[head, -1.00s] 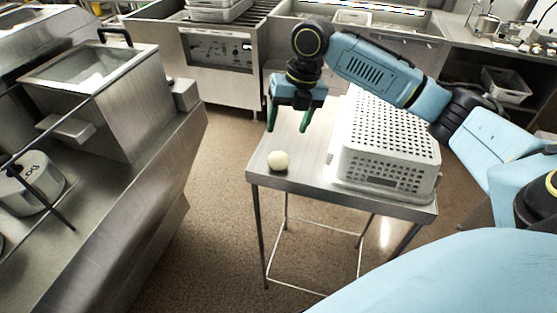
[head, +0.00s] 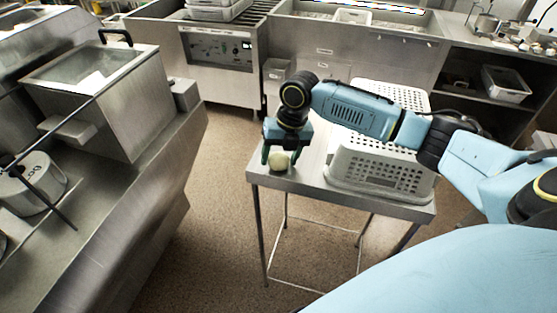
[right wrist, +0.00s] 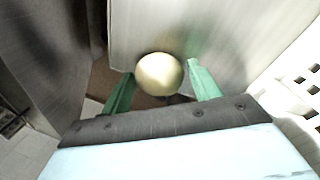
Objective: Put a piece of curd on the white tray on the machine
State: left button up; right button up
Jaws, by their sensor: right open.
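A round, cream-coloured piece of curd (head: 280,163) sits near the front left corner of a small metal table (head: 310,185). My right gripper (head: 279,160) is open above the table, its green fingers on either side of the curd. In the right wrist view the curd (right wrist: 159,74) shows between the fingertips (right wrist: 161,72), with small gaps beside it. Pale trays (head: 218,10) are stacked on the machine at the back. A small light ledge (head: 66,128) juts from the machine at the left; I cannot tell whether it is a tray. My left gripper is not in view.
A white perforated basket (head: 380,172) stands upside down on the table, right of the curd and under my right arm. A steel machine (head: 100,100) fills the left side. Open floor (head: 200,230) lies between it and the table.

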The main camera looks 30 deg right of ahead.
jog(key=shift+c, duration=0.4)
jog(key=c, duration=0.8)
